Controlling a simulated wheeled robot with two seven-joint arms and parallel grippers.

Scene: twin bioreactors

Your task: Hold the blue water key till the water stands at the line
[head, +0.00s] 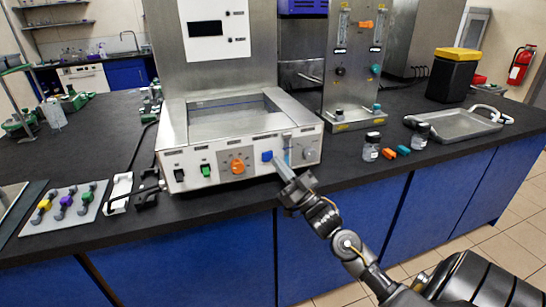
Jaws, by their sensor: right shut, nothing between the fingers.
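A narrow upright sight glass (287,146) with a pale blue tint is just right of the key. The water level and its line are too small to read. My right gripper (281,168) is shut and empty, its tip just below and right of the blue key, close to the panel. The key's face is visible, and I cannot tell whether the tip touches the panel. My left gripper is out of view.
The panel also has a black switch (179,175), a green switch (205,170), an orange knob (238,166) and a grey knob (311,155). Small bottles (371,147) and a metal tray (462,125) stand right. A plate with coloured valves (65,207) lies left.

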